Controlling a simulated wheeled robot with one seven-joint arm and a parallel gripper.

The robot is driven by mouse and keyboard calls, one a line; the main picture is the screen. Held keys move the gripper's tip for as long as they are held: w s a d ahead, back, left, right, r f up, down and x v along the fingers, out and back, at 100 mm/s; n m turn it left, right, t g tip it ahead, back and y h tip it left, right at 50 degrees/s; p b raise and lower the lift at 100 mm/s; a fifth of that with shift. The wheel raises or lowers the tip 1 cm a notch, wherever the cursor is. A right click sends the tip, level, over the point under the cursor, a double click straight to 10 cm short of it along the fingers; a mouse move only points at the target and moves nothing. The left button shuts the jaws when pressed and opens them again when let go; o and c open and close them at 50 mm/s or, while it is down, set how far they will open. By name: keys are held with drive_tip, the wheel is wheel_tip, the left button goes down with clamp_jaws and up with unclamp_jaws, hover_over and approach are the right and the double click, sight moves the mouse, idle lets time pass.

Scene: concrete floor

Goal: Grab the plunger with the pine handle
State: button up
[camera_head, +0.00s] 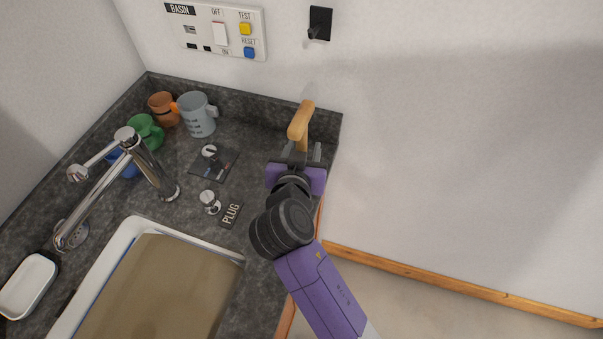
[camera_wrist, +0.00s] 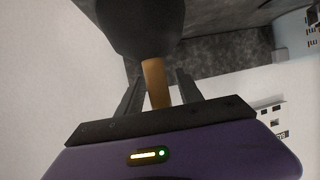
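The plunger's light wooden handle (camera_head: 300,121) shows in the head view at the back right corner of the dark counter, near the wall. In the wrist view the wooden handle (camera_wrist: 155,84) stands between my two fingers, and a dark rounded part (camera_wrist: 142,28) adjoins it at the top. My gripper (camera_head: 301,154) is open around the handle; in the wrist view its fingers (camera_wrist: 158,82) show a small gap on each side. The lower part of the plunger is hidden behind my gripper in the head view.
Mugs in grey (camera_head: 199,115), green (camera_head: 146,131) and orange (camera_head: 163,107) stand at the back left. A chrome tap (camera_head: 147,166) leans over the basin (camera_head: 125,238). A knob (camera_head: 210,201) sits by the PLUG label. A switch panel (camera_head: 216,31) is on the wall. Floor is open to the right.

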clamp_jaws()
idle(1.2)
